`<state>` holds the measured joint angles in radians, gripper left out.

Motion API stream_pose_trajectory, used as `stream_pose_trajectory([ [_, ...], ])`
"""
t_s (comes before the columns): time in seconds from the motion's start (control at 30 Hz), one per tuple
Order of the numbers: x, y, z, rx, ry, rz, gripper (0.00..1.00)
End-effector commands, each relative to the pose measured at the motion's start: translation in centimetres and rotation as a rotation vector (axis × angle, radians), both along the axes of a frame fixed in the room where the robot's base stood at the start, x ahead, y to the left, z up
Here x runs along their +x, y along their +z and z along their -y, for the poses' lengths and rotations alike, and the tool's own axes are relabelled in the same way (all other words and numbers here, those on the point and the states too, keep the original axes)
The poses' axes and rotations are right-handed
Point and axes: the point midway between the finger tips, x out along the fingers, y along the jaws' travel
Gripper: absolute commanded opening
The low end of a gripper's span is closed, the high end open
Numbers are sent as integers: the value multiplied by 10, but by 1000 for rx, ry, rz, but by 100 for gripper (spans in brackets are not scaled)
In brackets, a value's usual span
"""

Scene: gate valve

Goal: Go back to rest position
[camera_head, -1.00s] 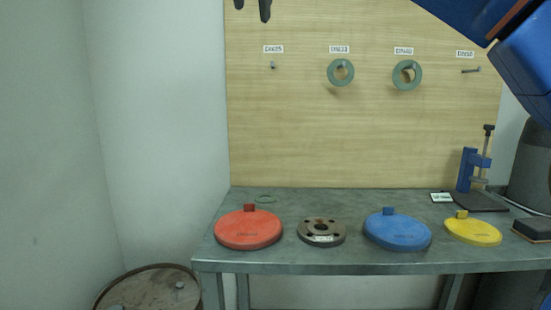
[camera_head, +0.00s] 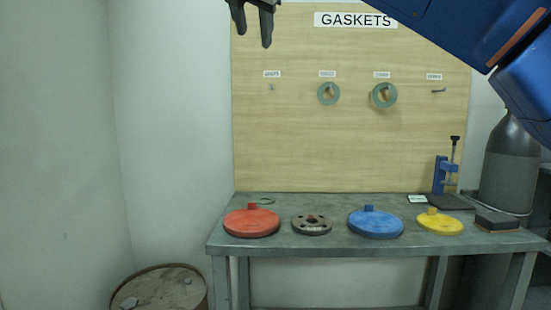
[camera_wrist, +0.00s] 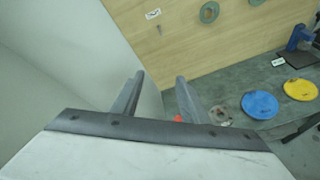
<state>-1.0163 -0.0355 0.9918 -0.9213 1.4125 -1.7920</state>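My gripper (camera_head: 253,22) shows at the top of the head view, with its dark fingers pointing down and apart. In the wrist view my gripper (camera_wrist: 156,95) has its two fingers spread, with nothing between them. It is open and empty, clear of the bench and the board. My blue arm crosses the upper right of the head view.
A metal bench (camera_head: 290,245) carries a red disc (camera_head: 251,223), a grey flange (camera_head: 312,225), a blue disc (camera_head: 376,224) and a yellow disc (camera_head: 440,223). Two green gaskets (camera_head: 328,93) (camera_head: 383,95) hang on the wooden board (camera_head: 345,150). A barrel (camera_head: 160,288) stands at lower left.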

Motion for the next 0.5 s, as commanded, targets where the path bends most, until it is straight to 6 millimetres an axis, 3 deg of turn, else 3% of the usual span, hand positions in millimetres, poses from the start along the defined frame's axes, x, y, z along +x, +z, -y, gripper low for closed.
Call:
stream_pose_trajectory([
  [0.27,9,-27,26,82,-58,-41,40],
  [0.5,16,-68,62,204,-144,-100,40],
])
